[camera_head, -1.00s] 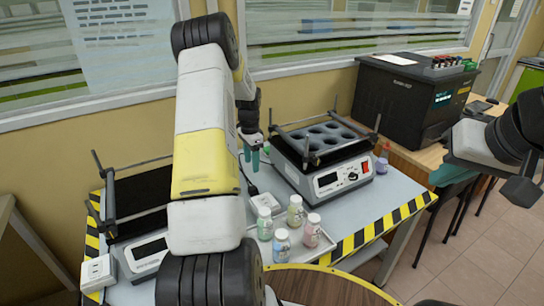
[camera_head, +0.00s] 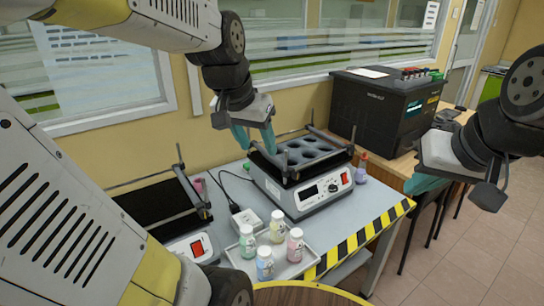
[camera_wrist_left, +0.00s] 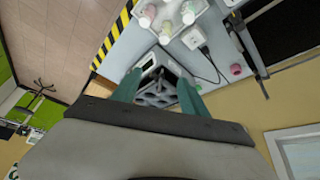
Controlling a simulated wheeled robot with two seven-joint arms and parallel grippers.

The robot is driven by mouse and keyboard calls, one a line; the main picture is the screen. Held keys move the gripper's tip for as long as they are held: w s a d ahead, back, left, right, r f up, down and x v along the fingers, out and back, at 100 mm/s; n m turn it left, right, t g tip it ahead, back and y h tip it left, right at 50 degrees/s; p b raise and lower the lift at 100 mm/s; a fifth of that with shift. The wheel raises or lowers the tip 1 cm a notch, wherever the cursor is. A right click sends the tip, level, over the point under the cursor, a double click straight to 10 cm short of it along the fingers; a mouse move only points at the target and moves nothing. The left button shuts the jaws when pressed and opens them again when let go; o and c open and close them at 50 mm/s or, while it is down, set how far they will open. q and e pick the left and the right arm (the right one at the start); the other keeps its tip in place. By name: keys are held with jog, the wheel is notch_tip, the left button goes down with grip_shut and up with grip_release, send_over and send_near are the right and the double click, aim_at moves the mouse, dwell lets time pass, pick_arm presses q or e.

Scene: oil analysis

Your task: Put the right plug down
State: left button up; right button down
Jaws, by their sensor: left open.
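The black plug (camera_head: 234,208) with its cable is at the back-left edge of the white socket box (camera_head: 249,220) on the grey table. I cannot tell whether it is inserted or only lies against the box. In the left wrist view the plug (camera_wrist_left: 205,50) also shows beside the socket box (camera_wrist_left: 194,38). My left gripper (camera_head: 254,138) is open and empty, above the back-left of the right shaker (camera_head: 318,190), apart from the plug. Its two teal fingers also show in the wrist view (camera_wrist_left: 158,80). My right gripper (camera_head: 432,172) is at the right; its fingers are mostly hidden.
A white tray (camera_head: 293,269) with several capped bottles stands in front of the socket box. A second shaker (camera_head: 192,246) is at the left, partly behind my arm. A black analyser (camera_head: 385,110) stands at the back right.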

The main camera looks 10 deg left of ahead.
pick_arm(q)
jog(key=s+d+n+t+h, duration=0.1)
jog(key=s+d, duration=0.2)
jog(key=s, duration=0.5)
jog(key=shift+n, duration=0.3)
dwell(0.7)
